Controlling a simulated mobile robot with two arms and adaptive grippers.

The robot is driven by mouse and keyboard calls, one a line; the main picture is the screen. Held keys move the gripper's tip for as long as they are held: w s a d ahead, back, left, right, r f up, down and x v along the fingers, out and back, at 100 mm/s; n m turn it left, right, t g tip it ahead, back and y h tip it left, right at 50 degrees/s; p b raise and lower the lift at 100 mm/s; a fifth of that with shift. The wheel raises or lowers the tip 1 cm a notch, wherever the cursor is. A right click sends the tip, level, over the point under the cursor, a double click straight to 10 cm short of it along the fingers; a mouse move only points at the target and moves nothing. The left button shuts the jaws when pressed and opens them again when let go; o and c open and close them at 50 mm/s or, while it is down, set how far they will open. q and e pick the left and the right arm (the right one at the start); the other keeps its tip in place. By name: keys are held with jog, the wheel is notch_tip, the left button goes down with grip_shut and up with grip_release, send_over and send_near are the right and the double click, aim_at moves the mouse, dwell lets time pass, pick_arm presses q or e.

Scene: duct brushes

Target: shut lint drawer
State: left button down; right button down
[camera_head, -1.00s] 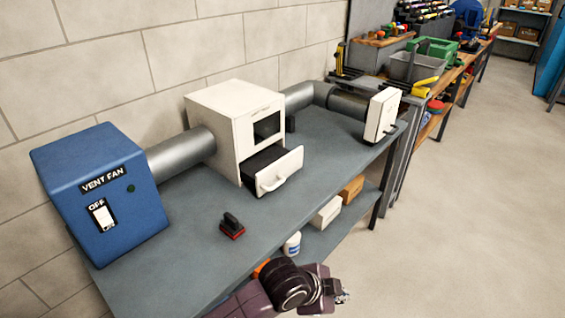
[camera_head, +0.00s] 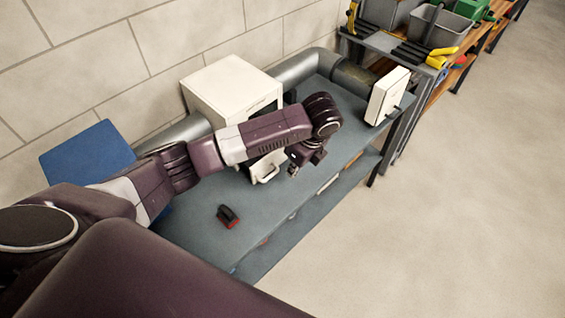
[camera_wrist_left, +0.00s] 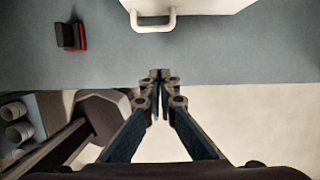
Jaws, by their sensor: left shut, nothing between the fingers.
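The white lint drawer (camera_head: 258,169) sticks out of the white box (camera_head: 232,88) on the bench, partly hidden behind my left arm. Its handle (camera_head: 268,175) faces the front edge. In the left wrist view the drawer front (camera_wrist_left: 205,6) and its handle (camera_wrist_left: 153,24) show at the top. My right gripper is not in view.
A small black and red brush (camera_head: 228,217) lies on the grey bench (camera_head: 190,235), left of the drawer. A blue vent fan box (camera_head: 88,160) stands at the left and a white duct cover (camera_head: 386,97) at the right. Floor is clear in front.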

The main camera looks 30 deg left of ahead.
pick_arm(q)
jog(key=x, duration=0.3)
jog(key=p+x, duration=0.1)
jog(key=x, duration=0.5)
jog(key=shift+s+a+f, duration=0.2)
jog(key=shift+s+a, duration=0.05)
jog(key=shift+w+a+r+p, duration=0.1)
jog(key=shift+a+r+p, duration=0.15)
jog(key=shift+a+p, duration=0.25)
jog(key=shift+w+a+r+p, duration=0.15)
jog(key=shift+a+r+p, duration=0.1)
jog(key=shift+a, duration=0.35)
jog(key=shift+w+a, duration=0.1)
jog(key=shift+a, duration=0.45)
jog(key=shift+w, duration=0.15)
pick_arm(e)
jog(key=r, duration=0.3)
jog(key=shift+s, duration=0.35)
